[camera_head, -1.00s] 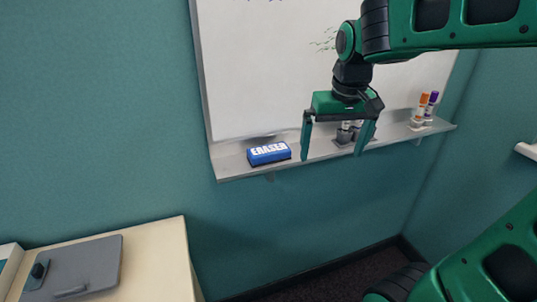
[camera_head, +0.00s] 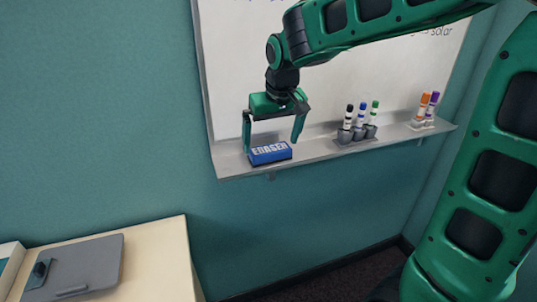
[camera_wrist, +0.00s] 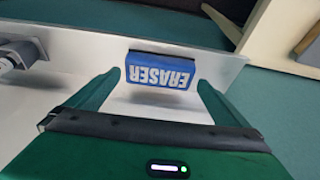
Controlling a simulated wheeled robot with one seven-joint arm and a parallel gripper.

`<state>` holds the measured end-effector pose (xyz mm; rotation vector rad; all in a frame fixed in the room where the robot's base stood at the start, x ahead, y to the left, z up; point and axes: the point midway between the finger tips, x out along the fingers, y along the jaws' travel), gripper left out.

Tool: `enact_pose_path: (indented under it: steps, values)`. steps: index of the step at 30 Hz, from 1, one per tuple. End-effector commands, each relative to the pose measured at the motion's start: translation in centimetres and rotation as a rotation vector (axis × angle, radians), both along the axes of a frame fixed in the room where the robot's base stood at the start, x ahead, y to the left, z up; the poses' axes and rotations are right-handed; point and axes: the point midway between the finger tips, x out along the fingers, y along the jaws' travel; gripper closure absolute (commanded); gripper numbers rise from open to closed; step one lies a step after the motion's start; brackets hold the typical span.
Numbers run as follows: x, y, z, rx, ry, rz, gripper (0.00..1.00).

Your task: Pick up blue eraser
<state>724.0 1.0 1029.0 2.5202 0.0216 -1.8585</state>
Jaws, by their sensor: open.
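The blue eraser (camera_head: 270,153), with white "ERASER" lettering and a dark base, lies on the grey whiteboard ledge (camera_head: 228,165) near its left end. My gripper (camera_head: 271,145) is open, with one finger near each end of the eraser in the head view. In the wrist view the eraser (camera_wrist: 160,72) shows ahead, between and a little beyond the two open fingertips (camera_wrist: 158,85). Nothing is held. I cannot tell whether either finger touches the eraser.
Several markers stand in holders (camera_head: 355,135) on the ledge to the right, with an orange and a purple one (camera_head: 428,108) farther right. The whiteboard (camera_head: 232,70) rises behind the ledge. A cream table (camera_head: 160,262) with a grey case (camera_head: 85,265) is at lower left.

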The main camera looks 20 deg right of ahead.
Motion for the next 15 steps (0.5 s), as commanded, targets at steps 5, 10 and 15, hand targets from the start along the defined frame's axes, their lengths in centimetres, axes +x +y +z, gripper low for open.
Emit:
enact_pose_path:
  steps: [5,10,15]
  values:
    - [0.6,-0.1,-2.6,0.000,0.004,0.000,0.00]
    - [1.0,-0.1,-3.6,0.000,0.001,0.000,0.00]
    - [1.0,-0.1,-3.6,0.000,0.000,0.000,0.00]
